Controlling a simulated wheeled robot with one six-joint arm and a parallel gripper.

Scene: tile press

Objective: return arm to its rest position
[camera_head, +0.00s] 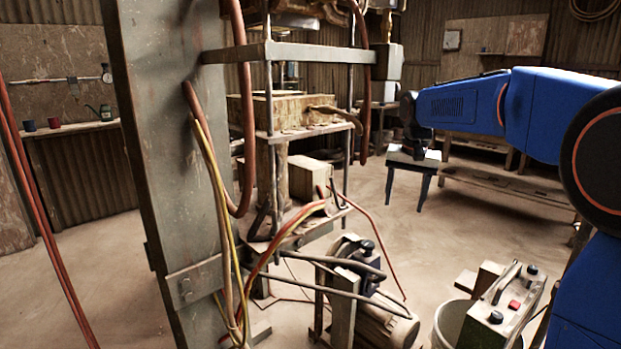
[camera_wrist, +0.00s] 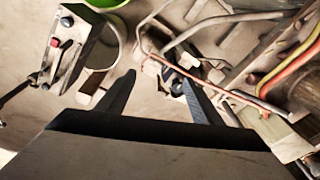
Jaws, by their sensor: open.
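My gripper (camera_head: 406,200) hangs from my blue arm at the right of the head view, pointing down. Its two dark fingers are spread apart with nothing between them. In the wrist view, the fingers of my gripper (camera_wrist: 156,77) are also apart and empty, with floor and hoses far below. The tile press (camera_head: 290,135), with its grey column, plates and rods, stands left of my gripper, clear of it.
A control box (camera_head: 507,308) with a red button is at the lower right beside a pale bucket (camera_head: 455,325). A motor (camera_head: 385,325) and several hoses lie by the press. Wooden shelving (camera_head: 500,185) stands behind my arm. Open floor (camera_head: 390,235) lies below my gripper.

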